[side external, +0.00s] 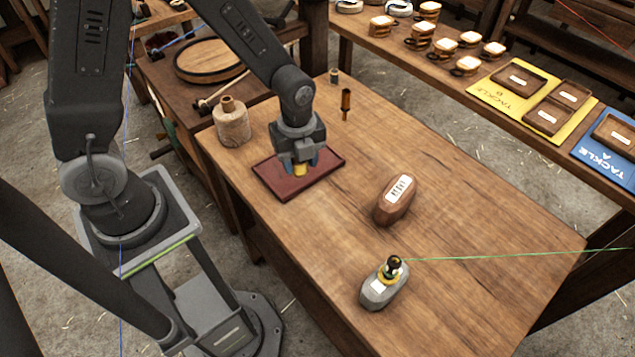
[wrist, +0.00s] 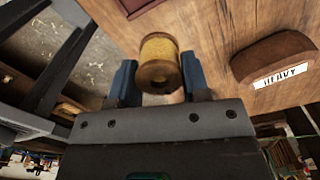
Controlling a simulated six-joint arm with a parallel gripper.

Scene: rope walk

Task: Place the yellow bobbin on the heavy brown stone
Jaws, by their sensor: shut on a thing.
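My gripper (side external: 301,164) is shut on the yellow bobbin (side external: 301,170), with its blue fingers on either side. In the side view the bobbin shows low over the dark red tray (side external: 272,188); I cannot tell the exact gap. In the wrist view the bobbin (wrist: 159,50), a yellow spool with brown flanges, sits between the fingertips (wrist: 160,78). The heavy brown stone (side external: 388,208) stands on the table to the right of the gripper, with a white label on top. In the wrist view the stone (wrist: 268,52) is at the right, its label reading HEAVY. Its top looks bare.
A grey stone (side external: 376,294) near the table's front bears a dark and yellow piece with a green line running right. A pale wooden jar (side external: 231,124) stands left of the tray. Two small pieces (side external: 346,103) stand behind. The table between tray and brown stone is clear.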

